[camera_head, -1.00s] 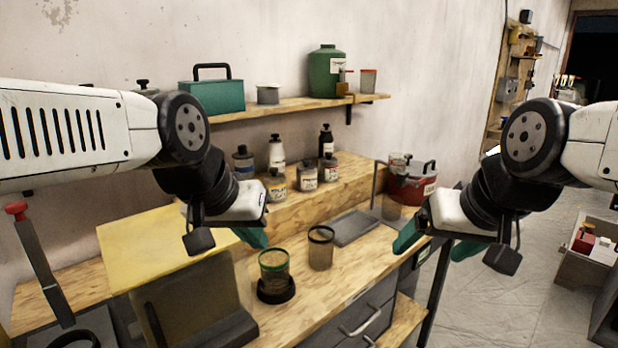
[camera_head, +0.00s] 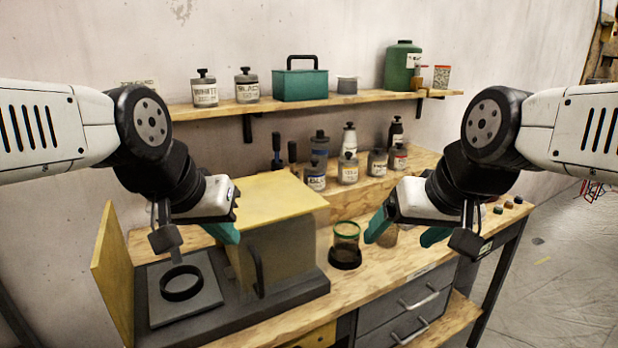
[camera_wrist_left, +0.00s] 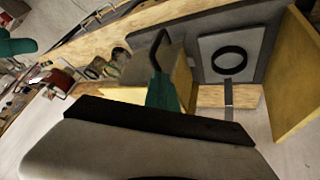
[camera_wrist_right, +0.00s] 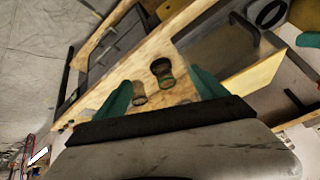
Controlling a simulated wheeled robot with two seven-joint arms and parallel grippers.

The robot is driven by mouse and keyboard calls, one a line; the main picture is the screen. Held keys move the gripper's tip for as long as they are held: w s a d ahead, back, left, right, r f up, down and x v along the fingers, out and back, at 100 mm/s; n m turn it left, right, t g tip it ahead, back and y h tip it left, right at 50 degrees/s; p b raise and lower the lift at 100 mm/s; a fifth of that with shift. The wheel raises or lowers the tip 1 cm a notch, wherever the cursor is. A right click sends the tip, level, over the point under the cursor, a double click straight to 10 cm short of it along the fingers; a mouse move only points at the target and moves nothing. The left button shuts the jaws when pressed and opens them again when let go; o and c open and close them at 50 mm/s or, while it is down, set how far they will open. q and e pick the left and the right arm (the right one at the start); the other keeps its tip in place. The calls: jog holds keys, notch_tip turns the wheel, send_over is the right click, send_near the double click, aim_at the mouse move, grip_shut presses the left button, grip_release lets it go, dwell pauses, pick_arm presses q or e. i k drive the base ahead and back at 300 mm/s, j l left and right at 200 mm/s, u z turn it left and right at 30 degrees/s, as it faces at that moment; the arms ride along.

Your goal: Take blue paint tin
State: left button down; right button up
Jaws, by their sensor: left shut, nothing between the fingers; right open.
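Several small labelled tins stand on the raised wooden step at the back of the bench in the head view. The front-left one, with bluish lettering that I cannot read fully, looks like the blue paint tin (camera_head: 315,182). My left gripper (camera_head: 226,232) is shut and empty, left of the tins and above the bench near the yellow-topped box. It also shows in the left wrist view (camera_wrist_left: 165,92). My right gripper (camera_head: 407,233) is open and empty, right of and nearer than the tins. Its two teal fingers stand apart in the right wrist view (camera_wrist_right: 162,90).
A green-rimmed cup (camera_head: 346,240) stands on the bench between the grippers. A yellow-topped grey box (camera_head: 265,205) and a plate with a black ring (camera_head: 182,284) are at left. A shelf (camera_head: 290,103) above carries White and Black tins, a teal toolbox (camera_head: 300,80) and a green canister (camera_head: 400,66).

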aim_at(315, 180)
jog(key=i+l+u, duration=0.15)
jog(key=l+u, duration=0.35)
jog(key=i+l+u, duration=0.1)
jog(key=l+u, duration=0.2)
jog(key=u, duration=0.2)
jog(key=l+u, duration=0.5)
